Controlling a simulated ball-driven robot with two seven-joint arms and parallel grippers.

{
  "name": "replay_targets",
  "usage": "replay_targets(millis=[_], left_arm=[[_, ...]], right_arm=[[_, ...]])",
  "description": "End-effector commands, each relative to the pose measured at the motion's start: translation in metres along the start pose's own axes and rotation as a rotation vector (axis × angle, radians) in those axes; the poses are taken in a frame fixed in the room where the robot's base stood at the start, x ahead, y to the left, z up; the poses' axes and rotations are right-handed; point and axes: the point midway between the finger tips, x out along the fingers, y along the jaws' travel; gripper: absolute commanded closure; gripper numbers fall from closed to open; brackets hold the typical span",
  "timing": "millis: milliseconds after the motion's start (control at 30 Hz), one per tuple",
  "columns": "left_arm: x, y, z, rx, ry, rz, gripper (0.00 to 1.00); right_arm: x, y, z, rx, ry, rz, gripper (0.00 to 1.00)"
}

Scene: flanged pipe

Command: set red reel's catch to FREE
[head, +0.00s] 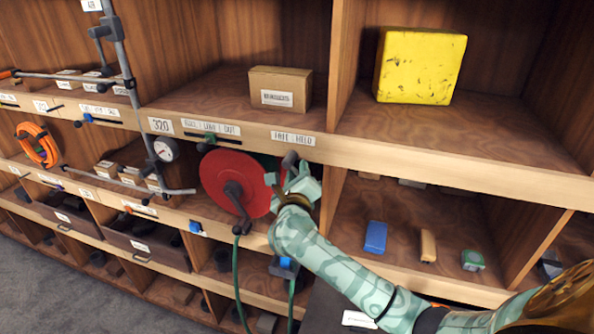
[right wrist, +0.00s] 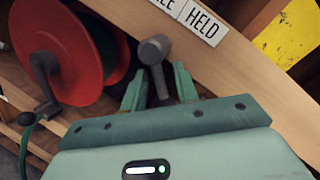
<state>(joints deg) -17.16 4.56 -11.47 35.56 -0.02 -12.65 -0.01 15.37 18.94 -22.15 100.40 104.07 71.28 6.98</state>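The red reel (head: 222,182) hangs in a middle-shelf bay with a dark crank (head: 236,200) on its face and a green hose running down. It also shows in the right wrist view (right wrist: 82,50). Its catch, a grey lever with a rounded head (head: 290,158), stands beside the reel under a FREE | HELD label (head: 293,138). Which setting it points to is unclear. My right gripper (head: 298,180) is at the catch; in its wrist view the lever (right wrist: 153,50) rises between the two green fingers (right wrist: 159,86), with gaps on both sides. My left gripper is out of view.
The wooden shelf edge (head: 400,157) runs just above my right gripper. A cardboard box (head: 280,88) and yellow block (head: 420,65) sit on the upper shelf. A blue item (head: 376,237) lies in the right bay. Metal rods with a gauge (head: 166,149) stand at left.

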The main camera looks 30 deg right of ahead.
Motion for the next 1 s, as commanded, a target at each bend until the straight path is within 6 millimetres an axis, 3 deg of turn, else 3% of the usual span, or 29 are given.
replay_targets(millis=[300,333,433,767,1000], left_arm=[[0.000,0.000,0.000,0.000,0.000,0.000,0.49],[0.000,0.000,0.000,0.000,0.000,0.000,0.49],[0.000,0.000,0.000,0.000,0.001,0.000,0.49],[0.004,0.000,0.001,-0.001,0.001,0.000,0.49],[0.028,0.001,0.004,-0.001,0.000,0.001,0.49]], right_arm=[[0.004,0.000,0.000,0.000,0.000,0.000,0.70],[0.004,0.000,0.000,0.000,0.000,0.000,0.73],[0.004,0.000,0.000,0.000,0.000,0.000,1.00],[0.004,0.002,-0.001,0.017,-0.004,-0.003,1.00],[0.005,0.008,-0.003,0.116,-0.025,-0.021,1.00]])
